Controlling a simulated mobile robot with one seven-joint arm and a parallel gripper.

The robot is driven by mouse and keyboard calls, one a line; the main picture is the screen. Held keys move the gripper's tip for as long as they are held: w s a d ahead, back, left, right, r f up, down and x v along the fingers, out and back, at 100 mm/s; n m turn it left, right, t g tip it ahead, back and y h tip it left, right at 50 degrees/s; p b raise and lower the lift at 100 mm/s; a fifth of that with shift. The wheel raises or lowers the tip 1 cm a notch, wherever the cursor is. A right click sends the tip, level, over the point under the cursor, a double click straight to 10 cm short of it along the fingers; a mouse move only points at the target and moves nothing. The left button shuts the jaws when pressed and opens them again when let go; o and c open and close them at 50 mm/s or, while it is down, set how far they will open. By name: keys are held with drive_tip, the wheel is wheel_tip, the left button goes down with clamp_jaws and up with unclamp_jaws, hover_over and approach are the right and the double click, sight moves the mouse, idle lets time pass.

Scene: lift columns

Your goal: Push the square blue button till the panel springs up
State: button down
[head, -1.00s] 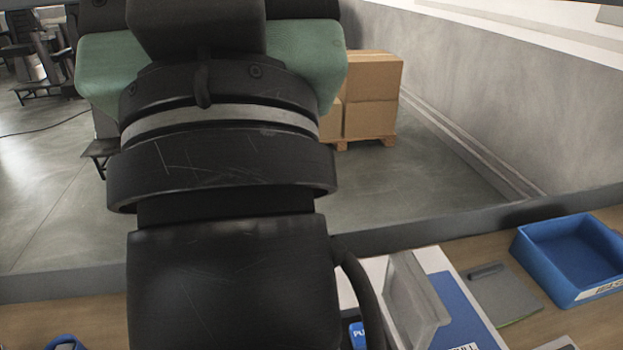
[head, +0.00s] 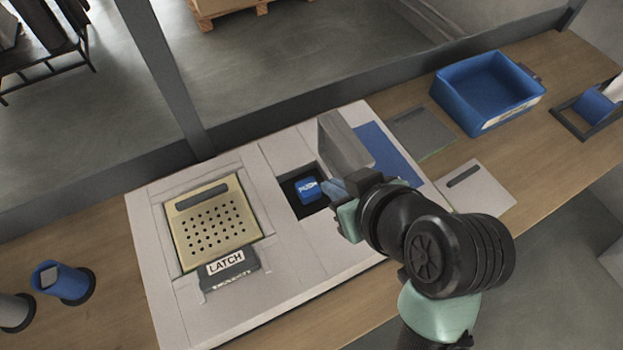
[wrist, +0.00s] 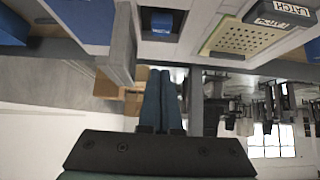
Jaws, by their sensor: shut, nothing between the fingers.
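The square blue button (head: 308,189), with white lettering, sits in a dark square recess in the white console (head: 290,268). It also shows near the top of the wrist view (wrist: 161,22). The beige perforated panel (head: 213,224) lies down in its frame left of the button, with a dark latch block (head: 232,275) labelled LATCH at its near edge. In the wrist view the panel (wrist: 246,39) is right of the button. My gripper (head: 330,187) is shut and empty, just right of the button. Its fingers (wrist: 163,100) look apart from it; the exact gap is unclear.
A blue bin (head: 489,90) and flat grey plates (head: 421,131) lie to the right. Blue (head: 62,283) and grey cylindrical parts stand at the left end of the wooden bench (head: 105,240).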

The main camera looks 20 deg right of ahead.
drive_tip(key=shift+w, duration=0.1)
hover_over(305, 183)
drive_tip(key=s, duration=0.3)
wheel_tip(305, 183, down, 7)
drive_tip(key=shift+w+f, duration=0.15)
wheel_tip(305, 183, down, 2)
drive_tip(key=shift+f, duration=0.9)
